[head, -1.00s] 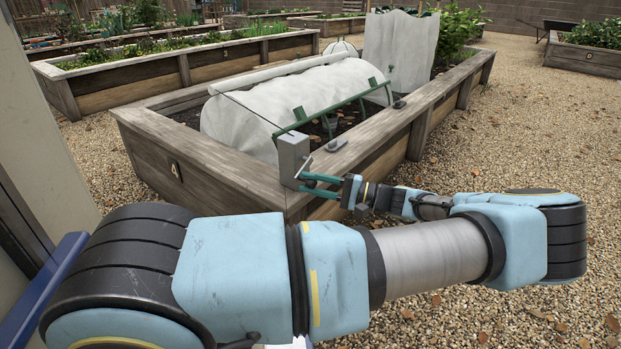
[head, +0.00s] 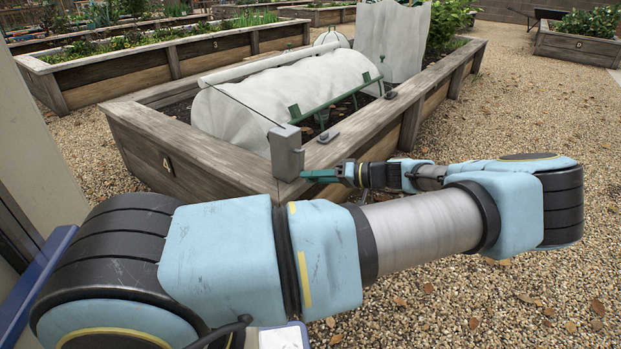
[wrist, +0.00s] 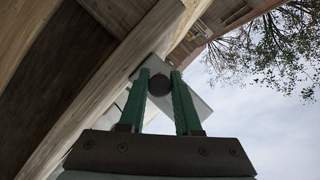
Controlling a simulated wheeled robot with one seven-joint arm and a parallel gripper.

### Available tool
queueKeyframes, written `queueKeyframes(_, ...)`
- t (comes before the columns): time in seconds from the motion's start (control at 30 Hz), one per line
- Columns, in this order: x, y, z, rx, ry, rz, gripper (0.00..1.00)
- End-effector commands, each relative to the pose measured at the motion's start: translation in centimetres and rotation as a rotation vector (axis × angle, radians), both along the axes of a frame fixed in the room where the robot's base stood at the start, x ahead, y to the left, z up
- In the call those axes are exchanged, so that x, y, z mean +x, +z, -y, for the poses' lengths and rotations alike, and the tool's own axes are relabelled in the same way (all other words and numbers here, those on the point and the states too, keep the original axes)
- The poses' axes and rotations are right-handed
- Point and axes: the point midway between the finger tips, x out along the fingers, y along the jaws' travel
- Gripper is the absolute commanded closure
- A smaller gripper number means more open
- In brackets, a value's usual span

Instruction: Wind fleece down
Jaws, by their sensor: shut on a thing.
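My gripper (head: 318,176) is at the box's lower right side. In the wrist view my green fingers (wrist: 161,95) stand either side of a dark round knob (wrist: 159,85) in front of the grey box (wrist: 195,103), shut on it. White fleece (head: 250,105) lies in a hump over the bed, with a roll (head: 268,65) along its top far side. A green bar (head: 340,97) runs along its near edge, above bare soil. My gripper hides the knob in the head view.
Small dark fittings (head: 327,137) sit on the bed's near rim. An upright white fleece sheet (head: 393,40) and leafy plants (head: 450,15) are at the far end. Another planted bed (head: 160,65) lies behind. Gravel (head: 500,120) is open at the right.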

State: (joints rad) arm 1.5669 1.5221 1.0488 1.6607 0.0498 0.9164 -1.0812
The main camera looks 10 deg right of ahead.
Motion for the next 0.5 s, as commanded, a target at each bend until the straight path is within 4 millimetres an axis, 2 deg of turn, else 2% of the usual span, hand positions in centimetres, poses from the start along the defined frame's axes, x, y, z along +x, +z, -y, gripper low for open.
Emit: queueKeyframes(0.5,1.3,0.0,1.6,-0.265,-0.004,0.248,1.00)
